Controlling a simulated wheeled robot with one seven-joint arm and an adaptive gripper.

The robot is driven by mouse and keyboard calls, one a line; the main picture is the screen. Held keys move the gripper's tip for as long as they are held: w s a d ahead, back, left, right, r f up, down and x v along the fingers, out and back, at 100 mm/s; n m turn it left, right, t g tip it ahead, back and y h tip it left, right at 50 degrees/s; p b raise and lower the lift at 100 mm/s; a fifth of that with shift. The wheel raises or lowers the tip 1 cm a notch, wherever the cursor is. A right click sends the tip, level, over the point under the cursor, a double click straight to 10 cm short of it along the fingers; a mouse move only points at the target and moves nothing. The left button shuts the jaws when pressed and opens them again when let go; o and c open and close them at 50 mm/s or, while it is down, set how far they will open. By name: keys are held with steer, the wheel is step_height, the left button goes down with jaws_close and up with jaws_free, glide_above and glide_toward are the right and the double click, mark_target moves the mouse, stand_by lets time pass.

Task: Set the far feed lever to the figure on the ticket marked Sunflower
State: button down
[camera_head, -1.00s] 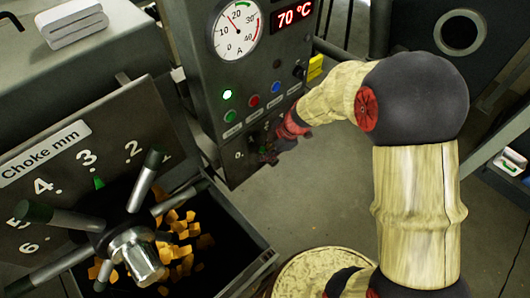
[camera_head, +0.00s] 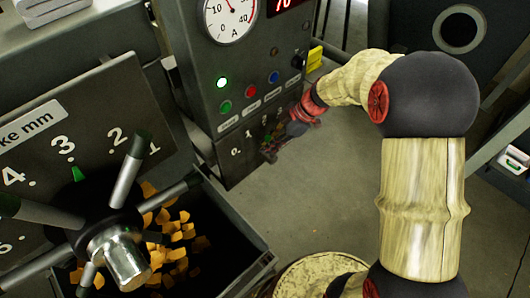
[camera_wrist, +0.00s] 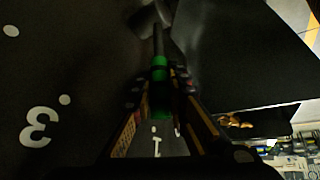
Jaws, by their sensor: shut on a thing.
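A dark feed lever with a green band (camera_wrist: 159,68) shows in the wrist view between the fingers of my gripper (camera_wrist: 160,88), which is shut on it. Its scale plate (camera_wrist: 75,70) carries white dots, a 3 at left and a 1 seen between the fingers. I cannot tell which figure the lever points to. In the head view my gripper (camera_head: 273,150) is at the low figure plate (camera_head: 236,166) on the grey control cabinet, and hides most of the lever there. No ticket marked Sunflower is readable in either view.
The cabinet (camera_head: 205,70) has an ammeter (camera_head: 229,17), lamps and buttons above the lever. At front left stand a choke plate (camera_head: 100,115) with a many-armed handwheel (camera_head: 123,256) and a bin rim (camera_head: 245,225) around orange pieces. Open floor (camera_head: 290,200) lies right of the cabinet.

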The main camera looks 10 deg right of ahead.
steer(key=shift+w+d+f+g+y+b, duration=0.15)
steer(key=shift+w+d+g+y+b, duration=0.2)
steer(key=shift+d+b, duration=0.25)
steer(key=shift+w+d+r+y, duration=0.1)
steer(key=shift+r+y, duration=0.15)
steer(key=c, duration=2)
jaws_free()
steer(key=v, duration=1.2)
steer(key=shift+w+m, duration=0.1)
steer(key=shift+m, duration=0.2)
